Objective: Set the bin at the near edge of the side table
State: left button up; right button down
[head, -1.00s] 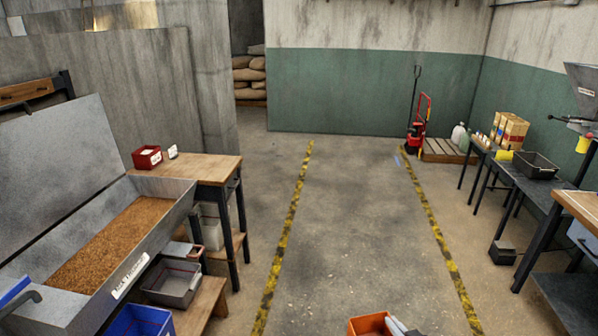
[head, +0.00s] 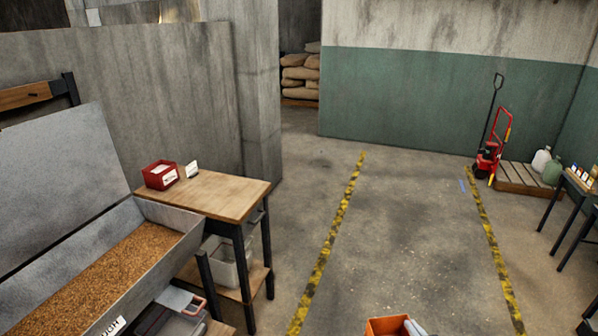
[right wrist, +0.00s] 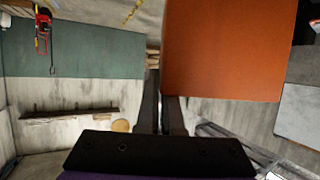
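An orange bin (head: 386,326) shows at the bottom edge of the head view, with the pale fingers of my right gripper (head: 413,327) at its right side. In the right wrist view the bin (right wrist: 230,48) fills the upper right, and my dark gripper fingers (right wrist: 161,100) close at its edge; the bin is held up off the floor. The side table (head: 225,197) appears to be the wooden-topped one at left, ahead of the bin and to its left. Its near edge is bare. My left gripper is not in view.
A red box (head: 160,175) and a small white card (head: 192,169) stand on the table's back left. A metal grain trough (head: 165,215) adjoins it at front left. A grey bin (head: 225,262) sits on its lower shelf.

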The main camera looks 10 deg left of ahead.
aim_at(229, 197)
jog(key=i+l+u, duration=0.2)
jog(key=i+u, duration=0.3)
jog(key=i+l+u, duration=1)
jog(key=k+l, duration=0.05)
